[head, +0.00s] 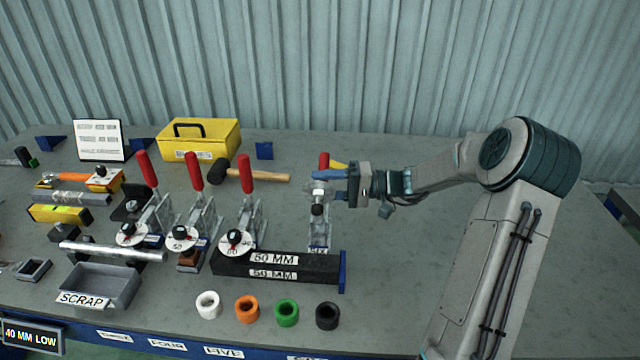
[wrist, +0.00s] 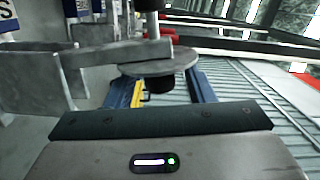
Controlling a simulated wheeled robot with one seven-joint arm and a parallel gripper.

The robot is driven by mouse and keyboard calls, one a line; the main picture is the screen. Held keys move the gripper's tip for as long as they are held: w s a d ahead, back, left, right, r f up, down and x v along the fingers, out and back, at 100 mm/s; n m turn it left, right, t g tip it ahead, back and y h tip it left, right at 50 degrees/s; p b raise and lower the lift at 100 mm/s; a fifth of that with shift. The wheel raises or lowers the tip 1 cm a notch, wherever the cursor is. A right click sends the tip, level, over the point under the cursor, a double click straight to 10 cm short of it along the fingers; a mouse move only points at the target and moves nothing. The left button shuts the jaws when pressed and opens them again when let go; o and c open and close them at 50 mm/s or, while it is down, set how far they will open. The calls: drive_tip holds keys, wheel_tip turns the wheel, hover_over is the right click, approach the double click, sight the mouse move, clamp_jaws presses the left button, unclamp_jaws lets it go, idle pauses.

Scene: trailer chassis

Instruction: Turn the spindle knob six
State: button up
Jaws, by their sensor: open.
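The toggle clamp with the label six (head: 319,247) stands at the right end of the row. Its red handle (head: 323,160) is partly hidden behind my gripper. My gripper (head: 322,174) is at the upper part of this clamp, with its blue fingers pointing left. In the wrist view my gripper (wrist: 160,80) is open, with one blue finger on each side of the spindle knob, a grey disc (wrist: 150,62) with a black knob (wrist: 158,85). The knob is between the fingers; I cannot tell whether either finger touches it.
Three more red-handled clamps with white dials (head: 235,241) stand to the left. A black 50 MM bar (head: 232,266) lies in front. A hammer (head: 262,177) lies behind. Several coloured rings (head: 247,309) and a scrap tray (head: 112,287) are near the front. The right bench top is clear.

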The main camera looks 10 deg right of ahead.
drive_tip(key=shift+w+a, duration=0.15)
drive_tip(key=shift+a, duration=0.35)
drive_tip(key=c, duration=0.9)
drive_tip(key=shift+c, duration=0.2)
